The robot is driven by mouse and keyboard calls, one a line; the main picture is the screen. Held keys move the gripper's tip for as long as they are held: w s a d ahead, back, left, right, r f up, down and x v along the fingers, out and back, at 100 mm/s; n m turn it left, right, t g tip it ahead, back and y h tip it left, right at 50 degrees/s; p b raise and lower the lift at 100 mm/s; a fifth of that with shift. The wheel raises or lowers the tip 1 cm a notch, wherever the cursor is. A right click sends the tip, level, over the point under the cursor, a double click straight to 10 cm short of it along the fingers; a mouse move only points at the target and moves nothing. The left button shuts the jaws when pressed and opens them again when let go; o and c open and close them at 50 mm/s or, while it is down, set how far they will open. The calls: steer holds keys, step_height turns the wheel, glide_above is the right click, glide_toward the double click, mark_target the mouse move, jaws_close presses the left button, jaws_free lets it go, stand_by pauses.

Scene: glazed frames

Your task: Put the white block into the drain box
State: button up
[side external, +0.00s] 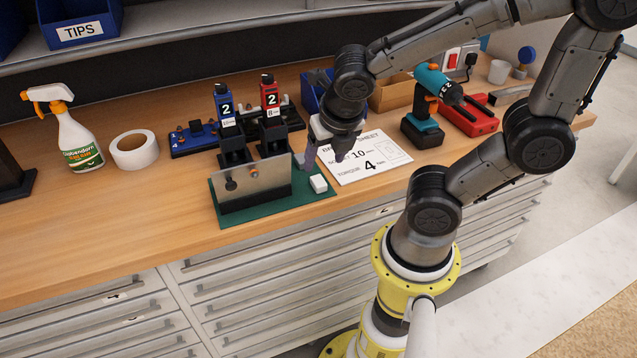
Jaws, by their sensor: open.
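The small white block (319,184) lies on the right part of the green mat (222,214), near its front edge. My gripper (310,160) is open, pointing down just behind and above the block, apart from it as far as I can see. A glazed frame (262,180) with a dark base stands upright on the mat, left of the block. Small orange-and-dark parts show behind its pane. No container is marked as the drain box, and I cannot tell which one it is.
A paper sheet (375,158) lies right of the mat. A drill (432,100), tape roll (134,150) and spray bottle (75,135) stand around. The bench front left is clear.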

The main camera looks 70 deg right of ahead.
mark_target(319, 181)
steer(key=shift+x, duration=4.2)
steer(key=shift+s+d, duration=0.1)
steer(key=shift+d, duration=0.05)
jaws_close()
